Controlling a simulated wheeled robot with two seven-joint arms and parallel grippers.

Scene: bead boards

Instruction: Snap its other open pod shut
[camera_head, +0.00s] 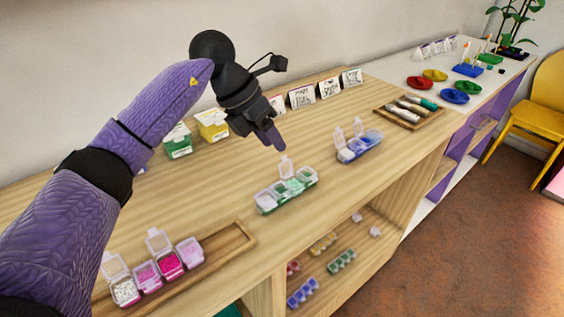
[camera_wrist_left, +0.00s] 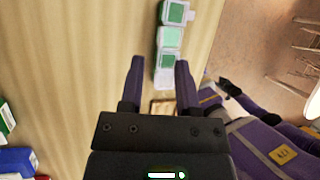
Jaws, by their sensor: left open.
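A strip of green bead pods (camera_head: 287,193) lies on the wooden shelf top, with one clear lid (camera_head: 286,167) standing up near its middle and the others looking shut. My left gripper (camera_head: 277,140) is open and empty, above and behind this strip. In the left wrist view the green pods (camera_wrist_left: 168,40) show beyond and between the fingertips of the left gripper (camera_wrist_left: 160,68), apart from them. A purple arm with a dark end (camera_wrist_left: 230,88), seemingly my right gripper, shows small at the right there; its jaws are unclear.
A blue pod strip (camera_head: 360,147) with two raised lids stands to the right. Cards (camera_head: 329,88) and boxes (camera_head: 212,124) line the back. The shelf's front edge is close to the green strip.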

